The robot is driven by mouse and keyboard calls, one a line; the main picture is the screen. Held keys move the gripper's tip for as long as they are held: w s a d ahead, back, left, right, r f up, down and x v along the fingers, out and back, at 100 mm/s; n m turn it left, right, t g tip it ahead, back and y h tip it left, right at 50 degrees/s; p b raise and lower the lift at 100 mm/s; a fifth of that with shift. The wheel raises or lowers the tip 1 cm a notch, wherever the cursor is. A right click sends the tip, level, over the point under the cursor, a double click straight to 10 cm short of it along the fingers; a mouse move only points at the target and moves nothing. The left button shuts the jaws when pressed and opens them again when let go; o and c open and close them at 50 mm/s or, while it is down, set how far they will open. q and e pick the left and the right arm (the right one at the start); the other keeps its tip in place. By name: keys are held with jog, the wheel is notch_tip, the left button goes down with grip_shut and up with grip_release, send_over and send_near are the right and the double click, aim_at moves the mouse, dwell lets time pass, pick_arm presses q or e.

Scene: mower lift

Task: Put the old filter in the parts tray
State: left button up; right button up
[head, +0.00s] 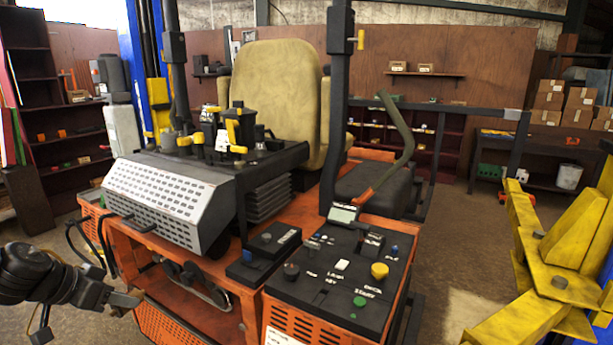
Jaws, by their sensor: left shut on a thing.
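My left gripper (122,299) is low at the left, beside the front of the orange mower (238,300). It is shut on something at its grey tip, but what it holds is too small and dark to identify. I cannot pick out the old filter with certainty. A dark ribbed block (268,200) sits under the black engine top, behind the grey perforated cover (168,200). I cannot pick out the parts tray. My right gripper is not in view.
A control console (345,270) with knobs and a small display stands at the mower's right. A yellow lift arm (565,260) fills the right side. A blue post (135,60) rises behind. Shelves and a workbench (540,150) line the back wall.

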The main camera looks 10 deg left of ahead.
pick_arm(q)
jog(key=d+f+m+g+h+b, duration=0.1)
jog(key=d+f+m+h, duration=0.15)
jog(key=d+f, duration=0.8)
jog(key=shift+w+d+r+m+g+h+b, duration=0.75)
jog(key=shift+d+m, duration=1.3)
jog(key=shift+d, duration=5.8)
jog(key=s+f+n+t+y, duration=0.2)
jog(key=f+n, duration=0.3)
jog(key=f, duration=0.6)
jog(key=shift+s+f+y, duration=0.35)
jog(key=shift+s+y, duration=0.25)
jog(key=shift+s, duration=0.05)
